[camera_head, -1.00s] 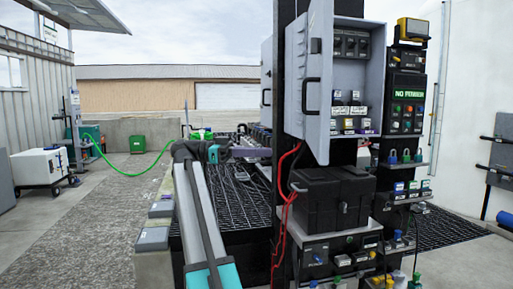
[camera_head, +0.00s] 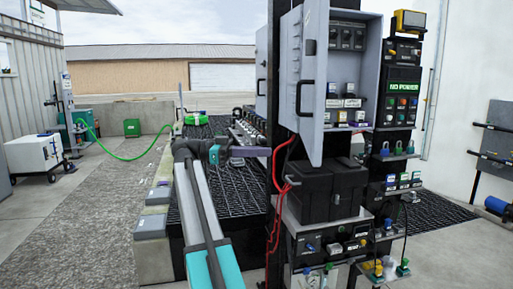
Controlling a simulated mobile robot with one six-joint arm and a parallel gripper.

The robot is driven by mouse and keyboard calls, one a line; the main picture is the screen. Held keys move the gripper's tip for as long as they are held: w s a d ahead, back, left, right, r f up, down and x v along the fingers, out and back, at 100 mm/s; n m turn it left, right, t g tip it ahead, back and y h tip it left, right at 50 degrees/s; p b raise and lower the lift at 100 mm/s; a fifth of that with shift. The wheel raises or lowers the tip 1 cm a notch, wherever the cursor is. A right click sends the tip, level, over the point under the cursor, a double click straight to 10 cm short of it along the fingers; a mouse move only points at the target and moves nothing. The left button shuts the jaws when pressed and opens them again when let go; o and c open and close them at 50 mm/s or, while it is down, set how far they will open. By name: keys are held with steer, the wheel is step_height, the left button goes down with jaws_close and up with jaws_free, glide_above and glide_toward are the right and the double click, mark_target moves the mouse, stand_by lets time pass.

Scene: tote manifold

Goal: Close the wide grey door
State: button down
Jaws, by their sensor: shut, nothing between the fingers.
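The wide grey door (camera_head: 306,95) stands open on the tall equipment rack, swung out toward me. It has a black handle (camera_head: 305,98) on its face. The grey cabinet (camera_head: 369,70) to its right shows its inside, with dark switches above and labelled blocks below. My gripper (camera_head: 262,152) is at the end of my arm, left of the door and near the height of its lower edge. It points right, and its fingers look closed and empty. A gap shows between it and the door in the picture; the depth between them is hard to tell.
A black box (camera_head: 322,192) sits on the rack below the door, with red cables (camera_head: 277,185) hanging at its left. A dark grating (camera_head: 215,205) lies behind my arm. A control panel (camera_head: 403,90) reading "NO POWER" stands right of the cabinet. Open gravel (camera_head: 85,215) lies at left.

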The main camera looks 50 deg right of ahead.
mark_target(309, 153)
steer(key=shift+p+x, duration=1)
steer(key=shift+p, duration=3.45)
steer(key=p+x, duration=0.2)
steer(key=x, duration=0.7)
steer(key=shift+p, duration=0.4)
steer(key=shift+s+a+f, duration=0.1)
steer(key=shift+s+a, duration=0.05)
steer(key=shift+a, duration=0.35)
steer(key=shift+d, duration=0.45)
